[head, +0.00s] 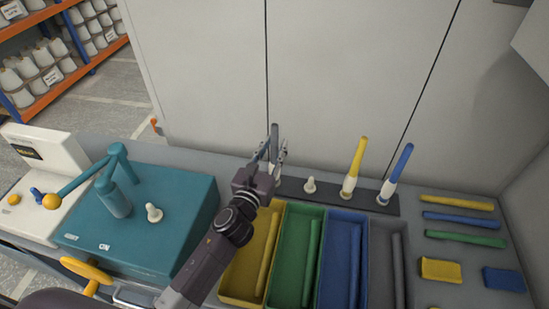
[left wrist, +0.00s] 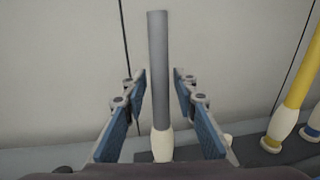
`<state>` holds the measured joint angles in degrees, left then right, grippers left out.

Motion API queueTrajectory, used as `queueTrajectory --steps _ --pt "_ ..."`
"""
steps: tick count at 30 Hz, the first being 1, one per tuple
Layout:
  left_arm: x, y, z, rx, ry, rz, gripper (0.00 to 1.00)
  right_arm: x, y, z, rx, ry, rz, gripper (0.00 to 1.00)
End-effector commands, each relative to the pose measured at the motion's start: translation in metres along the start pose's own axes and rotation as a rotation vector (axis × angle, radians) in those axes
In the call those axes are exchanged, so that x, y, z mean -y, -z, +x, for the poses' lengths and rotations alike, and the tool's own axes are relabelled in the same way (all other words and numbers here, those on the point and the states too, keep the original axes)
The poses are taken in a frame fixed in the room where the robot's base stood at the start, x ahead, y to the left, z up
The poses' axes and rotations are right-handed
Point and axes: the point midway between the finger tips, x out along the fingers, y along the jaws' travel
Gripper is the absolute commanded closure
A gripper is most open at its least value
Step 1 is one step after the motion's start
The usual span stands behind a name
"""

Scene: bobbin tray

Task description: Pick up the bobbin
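A grey bobbin (head: 275,131) with a cream base stands upright at the left end of the dark rack. In the left wrist view, the grey bobbin (left wrist: 158,60) rises between the fingers of my left gripper (left wrist: 159,92). The fingers are open, with a gap on each side of the bobbin. A yellow bobbin (head: 356,165) and a blue bobbin (head: 398,172) stand farther right on the rack. My right gripper is not in view.
The dark rack (head: 333,193) has a bare cream peg (head: 310,184). In front are yellow (head: 234,279), green (head: 287,285), blue (head: 336,285) and grey (head: 379,285) trays holding tubes. A teal machine (head: 180,225) stands left. A wall rises behind the rack.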

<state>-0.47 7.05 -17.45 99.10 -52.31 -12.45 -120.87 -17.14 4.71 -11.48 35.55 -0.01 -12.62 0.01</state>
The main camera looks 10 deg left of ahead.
Motion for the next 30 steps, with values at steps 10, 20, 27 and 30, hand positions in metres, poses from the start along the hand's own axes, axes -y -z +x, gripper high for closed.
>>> queueTrajectory --steps 10,20,27,30 --pt "0.000 0.000 0.000 0.000 0.000 0.000 1.00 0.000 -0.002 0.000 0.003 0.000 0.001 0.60" --pt "0.000 -0.008 0.000 0.003 0.001 0.002 1.00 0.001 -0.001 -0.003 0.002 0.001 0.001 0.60" --pt "0.000 -0.044 0.000 0.006 0.003 0.003 1.00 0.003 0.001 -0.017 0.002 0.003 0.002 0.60" --pt "0.001 -0.067 0.000 0.006 0.004 0.005 1.00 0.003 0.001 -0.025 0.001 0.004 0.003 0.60"
